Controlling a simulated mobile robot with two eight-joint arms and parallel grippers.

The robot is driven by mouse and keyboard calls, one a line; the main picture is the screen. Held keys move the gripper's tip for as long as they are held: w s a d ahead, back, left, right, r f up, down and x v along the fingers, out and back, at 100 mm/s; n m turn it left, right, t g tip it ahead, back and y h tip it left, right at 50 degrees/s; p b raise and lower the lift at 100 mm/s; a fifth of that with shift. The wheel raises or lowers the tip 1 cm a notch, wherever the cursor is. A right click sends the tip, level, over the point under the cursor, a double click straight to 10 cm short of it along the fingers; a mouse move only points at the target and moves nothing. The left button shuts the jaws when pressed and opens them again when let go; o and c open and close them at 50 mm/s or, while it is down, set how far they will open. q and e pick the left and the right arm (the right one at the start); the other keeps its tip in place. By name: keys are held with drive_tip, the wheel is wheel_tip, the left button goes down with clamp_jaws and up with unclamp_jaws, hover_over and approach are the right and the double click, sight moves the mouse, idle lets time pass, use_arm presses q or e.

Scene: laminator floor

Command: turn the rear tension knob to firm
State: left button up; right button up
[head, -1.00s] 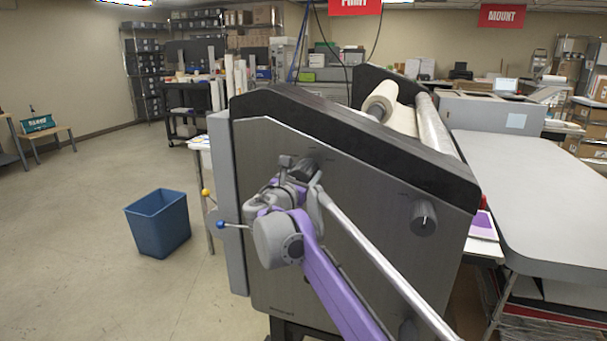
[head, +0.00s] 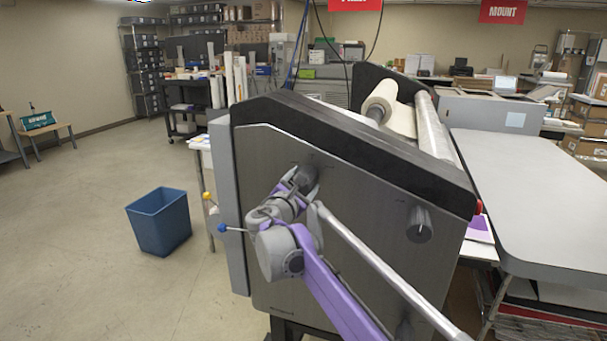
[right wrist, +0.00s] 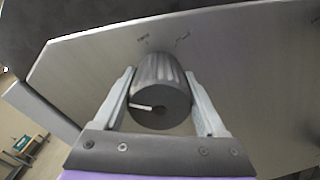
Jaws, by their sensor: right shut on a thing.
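The dark grey, ribbed rear tension knob (right wrist: 160,90) sits on the laminator's grey side panel (head: 350,230). In the right wrist view it stands between the two pale fingers of my right gripper (right wrist: 163,98), which is shut on it. A white line on its round face points left. Two small marks lie on the panel above it, too blurred to read surely. In the head view my right gripper (head: 300,182) is at the left knob and partly hides it. A second grey knob (head: 420,224) stands free at the right. My left gripper is not in view.
A blue bin (head: 159,222) stands on the floor left of the laminator. Two short levers with yellow and blue balls (head: 222,228) stick out from its left edge. A grey table (head: 540,190) lies to the right. Open floor is at the left.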

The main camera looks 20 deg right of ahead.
drive_tip(key=m+p, duration=0.4)
drive_tip(key=m, duration=0.1)
drive_tip(key=shift+r+m, duration=0.2)
drive_tip(key=shift+m, duration=0.1)
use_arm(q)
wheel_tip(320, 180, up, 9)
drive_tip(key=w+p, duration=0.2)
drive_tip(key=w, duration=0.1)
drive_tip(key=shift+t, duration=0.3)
use_arm(e)
drive_tip(key=shift+d+f+m, duration=0.1)
drive_tip(key=shift+f+m, duration=0.05)
drive_tip(key=shift+m, duration=0.75)
drive_tip(key=shift+f+m, duration=0.1)
drive_tip(key=shift+m, duration=0.8)
drive_tip(key=o, duration=1.3)
drive_tip(key=b+v, duration=0.1)
drive_tip(key=v, duration=0.8)
drive_tip(key=shift+s+f, duration=0.1)
drive_tip(key=shift+s, duration=0.1)
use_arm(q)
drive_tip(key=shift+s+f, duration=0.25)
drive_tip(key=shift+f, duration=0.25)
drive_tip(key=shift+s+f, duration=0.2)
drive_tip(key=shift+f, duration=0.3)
use_arm(e)
drive_tip(key=shift+v, duration=0.8)
